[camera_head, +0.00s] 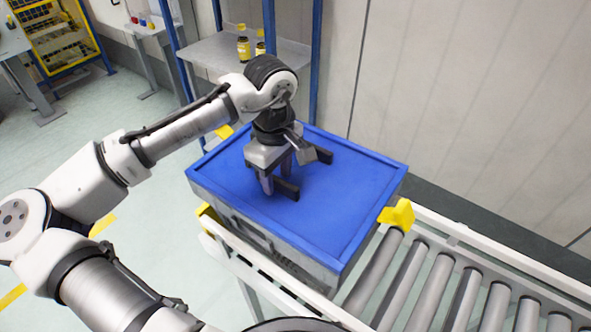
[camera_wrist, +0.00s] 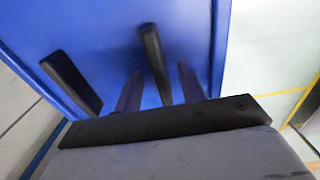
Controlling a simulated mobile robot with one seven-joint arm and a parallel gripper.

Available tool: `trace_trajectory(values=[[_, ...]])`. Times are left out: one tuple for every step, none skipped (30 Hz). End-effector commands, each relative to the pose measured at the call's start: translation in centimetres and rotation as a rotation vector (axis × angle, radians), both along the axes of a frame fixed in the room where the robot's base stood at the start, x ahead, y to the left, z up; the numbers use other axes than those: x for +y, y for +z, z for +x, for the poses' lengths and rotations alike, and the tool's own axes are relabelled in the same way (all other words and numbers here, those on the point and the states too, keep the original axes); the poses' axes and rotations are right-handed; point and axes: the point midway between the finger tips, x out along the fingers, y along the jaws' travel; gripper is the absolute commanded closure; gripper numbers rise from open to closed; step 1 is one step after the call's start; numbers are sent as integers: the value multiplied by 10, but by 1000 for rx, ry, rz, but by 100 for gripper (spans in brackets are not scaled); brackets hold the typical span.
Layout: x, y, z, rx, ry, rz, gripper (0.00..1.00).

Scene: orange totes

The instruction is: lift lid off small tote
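The blue lid (camera_head: 350,185) covers the top of the grey tote (camera_head: 287,250), which stands at the end of a roller conveyor. The lid looks flat, with a raised rim, and appears seated on the tote. My gripper (camera_head: 304,175) points down over the lid's middle to left part. Its two dark fingers are apart, with nothing seen between them but lid surface. In the wrist view the blue lid (camera_wrist: 100,25) fills much of the picture beyond my gripper (camera_wrist: 112,72). I cannot tell whether the fingertips touch the lid.
Conveyor rollers (camera_head: 440,285) run to the lower right. A yellow bracket (camera_head: 397,215) is at the tote's right corner. Behind the tote stands a blue-framed shelf (camera_head: 225,52) with yellow-labelled bottles (camera_head: 243,47). A pale wall (camera_head: 460,100) closes the right; floor at left is open.

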Motion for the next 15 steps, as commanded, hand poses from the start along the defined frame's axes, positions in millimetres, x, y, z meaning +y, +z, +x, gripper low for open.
trace_trajectory(values=[[0, -1, 0, 0, 0, 0, 60], [0, -2, 0, 0, 0, 0, 60], [0, -2, 0, 0, 0, 0, 60], [0, -2, 0, 0, 0, 0, 60], [0, -2, 0, 0, 0, 0, 60], [0, -2, 0, 0, 0, 0, 60], [0, -2, 0, 0, 0, 0, 61], [0, -2, 0, 0, 0, 0, 65], [0, -2, 0, 0, 0, 0, 70], [0, -2, 0, 0, 0, 0, 74], [0, -2, 0, 0, 0, 0, 78], [0, -2, 0, 0, 0, 0, 84], [0, -2, 0, 0, 0, 0, 88], [0, -2, 0, 0, 0, 0, 91], [0, -1, 0, 0, 0, 0, 97]])
